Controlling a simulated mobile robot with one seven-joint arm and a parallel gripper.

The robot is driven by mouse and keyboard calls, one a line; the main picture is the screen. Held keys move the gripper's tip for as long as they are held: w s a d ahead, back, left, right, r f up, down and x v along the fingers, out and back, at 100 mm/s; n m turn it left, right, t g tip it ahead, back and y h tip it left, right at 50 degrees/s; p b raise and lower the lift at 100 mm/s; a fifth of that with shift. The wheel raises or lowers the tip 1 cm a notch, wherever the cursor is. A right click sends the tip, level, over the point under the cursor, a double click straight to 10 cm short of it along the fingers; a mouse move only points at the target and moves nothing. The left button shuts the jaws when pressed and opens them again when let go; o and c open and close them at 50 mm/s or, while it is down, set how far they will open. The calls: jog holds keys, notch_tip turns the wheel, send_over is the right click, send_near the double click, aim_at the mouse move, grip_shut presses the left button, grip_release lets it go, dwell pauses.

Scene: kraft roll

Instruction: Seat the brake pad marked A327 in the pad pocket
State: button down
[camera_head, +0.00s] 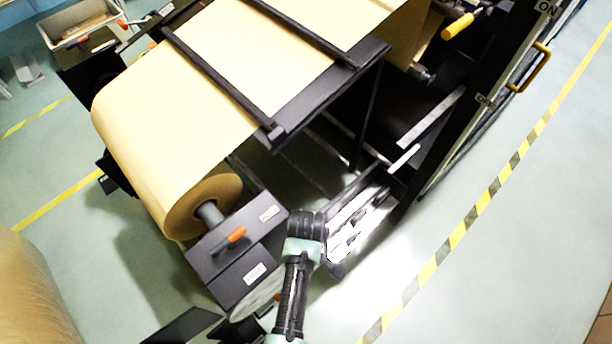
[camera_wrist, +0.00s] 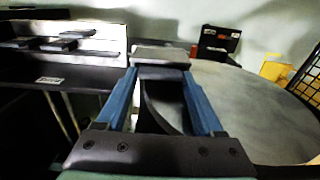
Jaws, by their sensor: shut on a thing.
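In the wrist view my gripper (camera_wrist: 162,75) has its two blue fingers closed on a dark grey block-shaped pad (camera_wrist: 162,56) at the fingertips. No marking on this pad can be read, so I cannot tell whether it is A327. Several dark pads (camera_wrist: 68,44) lie on a pale shelf to the left. A dark upright block with an orange part (camera_wrist: 218,42) stands ahead to the right; I cannot tell whether it holds the pad pocket. In the head view my arm hides the fingers and the held pad.
A large grey disc (camera_wrist: 262,105) fills the right of the wrist view, close to my fingers. A yellow object (camera_wrist: 275,68) is behind it. In the head view the kraft roll (camera_head: 150,140) and its dark frame stand left of my arm; open floor lies right.

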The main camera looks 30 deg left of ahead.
grip_release()
jog(key=shift+r, duration=0.1)
notch_tip(320, 180, up, 13)
dwell(0.6)
dwell(0.4)
